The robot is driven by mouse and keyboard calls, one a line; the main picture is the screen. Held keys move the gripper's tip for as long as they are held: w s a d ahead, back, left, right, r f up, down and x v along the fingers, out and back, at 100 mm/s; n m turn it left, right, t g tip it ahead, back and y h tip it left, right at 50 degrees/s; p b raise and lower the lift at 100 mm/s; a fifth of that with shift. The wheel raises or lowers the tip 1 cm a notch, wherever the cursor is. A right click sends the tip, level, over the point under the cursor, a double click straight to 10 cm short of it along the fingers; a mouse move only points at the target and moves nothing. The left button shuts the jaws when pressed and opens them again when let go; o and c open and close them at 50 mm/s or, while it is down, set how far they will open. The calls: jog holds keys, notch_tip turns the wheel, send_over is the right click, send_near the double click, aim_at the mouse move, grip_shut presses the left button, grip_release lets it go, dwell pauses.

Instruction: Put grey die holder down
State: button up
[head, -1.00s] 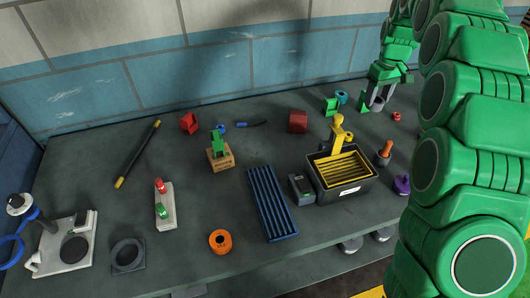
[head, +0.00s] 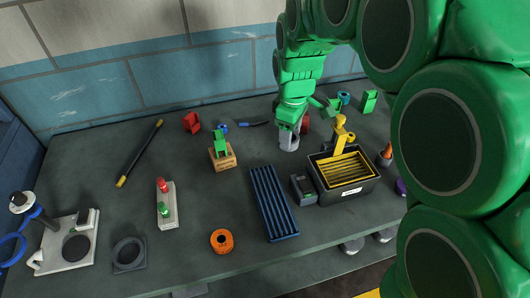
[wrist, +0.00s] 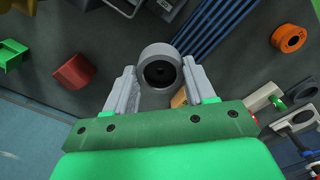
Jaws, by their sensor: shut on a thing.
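The grey die holder (head: 289,140) is a short grey cylinder. In the wrist view the die holder (wrist: 161,66) shows a dark round hole in its end face. My gripper (head: 289,127) is shut on it, one grey finger on each side, as the wrist view also shows with my gripper (wrist: 160,80). The holder is over the back middle of the dark grey bench (head: 190,235). I cannot tell whether its underside touches the bench.
A black bin with yellow slats (head: 342,174) and a blue slotted rack (head: 271,203) are in front. A wooden block with a green piece (head: 222,157) is to the left. Bare bench lies between them.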

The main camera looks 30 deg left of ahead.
jog(key=s+n, duration=0.2)
jog(key=s, duration=0.3)
jog(key=w+a+f, duration=0.8)
jog(key=w+a, duration=0.1)
jog(key=shift+f, duration=0.3)
jog(key=shift+w+a+f, duration=0.45)
jog(key=shift+w+f, duration=0.1)
jog(key=shift+f, duration=0.25)
jog(key=shift+a+f, duration=0.1)
jog(key=shift+f, duration=1.55)
jog(key=shift+f, duration=0.15)
jog(key=o, duration=1.3)
